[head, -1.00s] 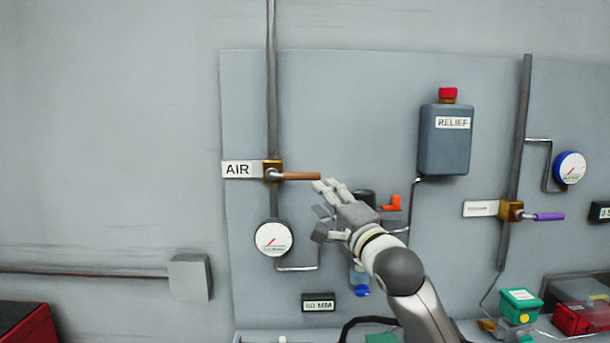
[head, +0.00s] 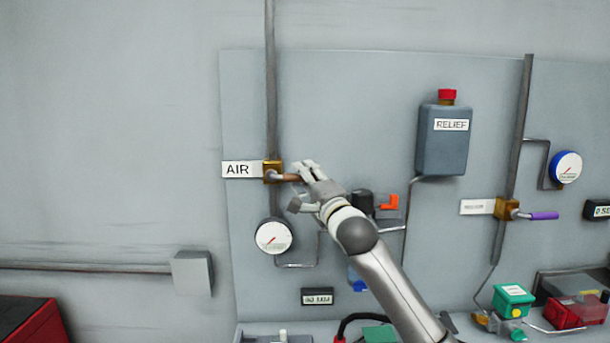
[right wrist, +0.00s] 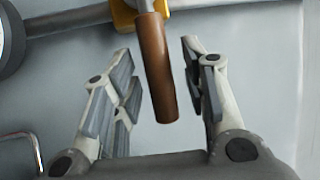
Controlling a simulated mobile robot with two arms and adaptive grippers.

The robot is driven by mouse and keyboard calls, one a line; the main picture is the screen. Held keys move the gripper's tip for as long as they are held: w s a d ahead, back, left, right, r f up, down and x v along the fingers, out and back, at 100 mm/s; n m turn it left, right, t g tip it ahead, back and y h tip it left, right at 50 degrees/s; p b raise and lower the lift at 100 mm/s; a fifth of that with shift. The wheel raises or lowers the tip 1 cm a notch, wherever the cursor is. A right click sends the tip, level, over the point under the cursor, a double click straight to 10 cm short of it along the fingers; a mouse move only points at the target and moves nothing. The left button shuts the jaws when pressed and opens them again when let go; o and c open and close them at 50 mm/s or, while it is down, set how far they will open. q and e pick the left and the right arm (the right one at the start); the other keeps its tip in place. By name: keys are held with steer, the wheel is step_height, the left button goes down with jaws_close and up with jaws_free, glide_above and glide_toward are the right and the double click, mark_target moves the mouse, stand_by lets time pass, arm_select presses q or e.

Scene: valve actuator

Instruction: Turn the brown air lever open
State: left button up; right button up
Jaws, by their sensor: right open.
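The brown air lever (head: 291,178) points right from its brass valve (head: 272,171) on the vertical pipe, beside the AIR label (head: 241,169). My right gripper (head: 300,184) is at the lever and hides its outer end in the head view. In the right wrist view the brown lever (right wrist: 157,70) lies between the two open fingers of my right gripper (right wrist: 158,95). A gap shows on each side, so the fingers look apart from it. The yellow valve body (right wrist: 183,4) is at the top edge. My left gripper is not in view.
A round gauge (head: 273,236) hangs below the air valve. The grey RELIEF box (head: 442,145) with a red button is to the right. A purple lever (head: 543,216) and a blue-rimmed gauge (head: 567,167) are farther right. The panel above the lever is clear.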

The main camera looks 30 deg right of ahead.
jaws_close()
stand_by(0.3)
steer(key=shift+r, duration=0.1)
